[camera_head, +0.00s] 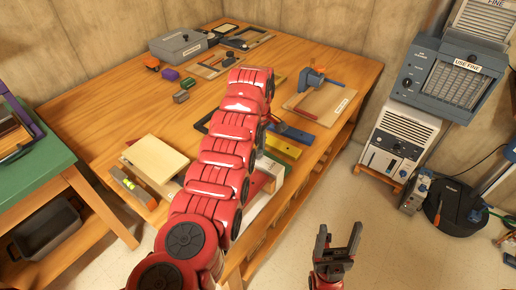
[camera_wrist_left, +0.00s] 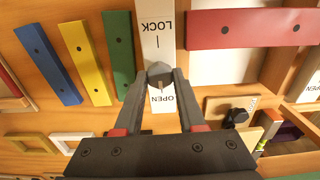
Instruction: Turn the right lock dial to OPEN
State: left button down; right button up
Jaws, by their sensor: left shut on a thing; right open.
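In the left wrist view, a small dark lock dial (camera_wrist_left: 158,71) sits on a white strip. The strip reads LOCK (camera_wrist_left: 157,25) above the dial and OPEN (camera_wrist_left: 163,97) below it, both upside down. My left gripper (camera_wrist_left: 163,78) is shut on this dial. A thin pale mark shows at the dial's lower side, towards OPEN, but it is too small to be sure of. In the head view my red left arm covers the dial and the left gripper. My right gripper (camera_head: 339,234) is open and empty over the floor, right of the workbench.
Blue (camera_wrist_left: 48,63), yellow (camera_wrist_left: 85,63) and green (camera_wrist_left: 123,55) bars lie left of the strip, and a red bar (camera_wrist_left: 250,28) lies right. A wooden plate with a black knob (camera_wrist_left: 236,115) is at lower right. The workbench (camera_head: 115,100) holds several other boards.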

pick_arm(q)
jog(key=c, duration=0.5)
grip_release()
notch_tip(320, 180, up, 8)
jog(key=shift+w+r, duration=0.1)
jog(key=shift+r, duration=0.1)
notch_tip(320, 180, up, 9)
jog(key=p, duration=0.8)
